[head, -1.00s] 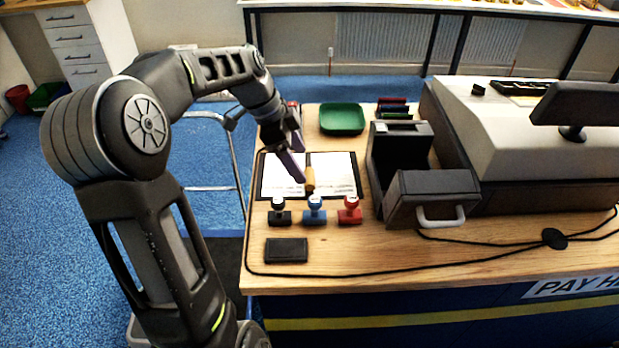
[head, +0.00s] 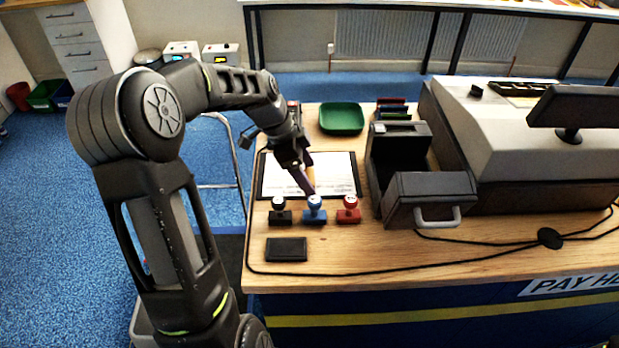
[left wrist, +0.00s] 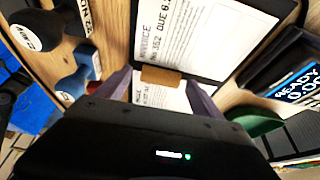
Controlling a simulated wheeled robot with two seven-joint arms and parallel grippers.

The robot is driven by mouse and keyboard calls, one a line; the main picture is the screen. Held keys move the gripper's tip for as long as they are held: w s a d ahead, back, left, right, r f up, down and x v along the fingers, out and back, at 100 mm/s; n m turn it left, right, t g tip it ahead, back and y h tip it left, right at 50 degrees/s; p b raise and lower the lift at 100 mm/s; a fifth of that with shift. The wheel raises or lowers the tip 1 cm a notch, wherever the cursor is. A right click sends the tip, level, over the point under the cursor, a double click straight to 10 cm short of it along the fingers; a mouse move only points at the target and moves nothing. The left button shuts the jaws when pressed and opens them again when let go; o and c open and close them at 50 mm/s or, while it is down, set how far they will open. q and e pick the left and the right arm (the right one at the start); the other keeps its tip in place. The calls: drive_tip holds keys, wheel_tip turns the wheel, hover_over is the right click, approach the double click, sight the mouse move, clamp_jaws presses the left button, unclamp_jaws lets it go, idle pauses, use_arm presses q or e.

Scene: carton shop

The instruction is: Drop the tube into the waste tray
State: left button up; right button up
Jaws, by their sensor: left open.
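The tube (head: 311,173) is a short orange-brown cylinder over the papers on the dark clipboard (head: 357,180). It also shows in the left wrist view (left wrist: 163,77), across the invoice sheet and between my two purple fingers. My left gripper (head: 309,178) is open at the tube, with a finger on either side of it. Whether a finger touches the tube I cannot tell. The waste tray (head: 341,119) is green and stands empty behind the clipboard. Part of it shows at the right in the left wrist view (left wrist: 256,123). My right gripper is not in view.
A black stamp (head: 280,214), a blue stamp (head: 314,213) and a red stamp (head: 348,213) stand just in front of the clipboard. An ink pad (head: 286,250) lies nearer. A dark open box (head: 430,196) and a till (head: 500,135) fill the right. A cable runs along the front.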

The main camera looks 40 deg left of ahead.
use_arm(q)
drive_tip(key=shift+c, duration=0.4)
drive_tip(key=c, duration=1.5)
drive_tip(key=shift+o, duration=0.2)
wheel_tip(320, 180, up, 10)
drive_tip(key=b, duration=0.1)
drive_tip(key=shift+b, duration=0.35)
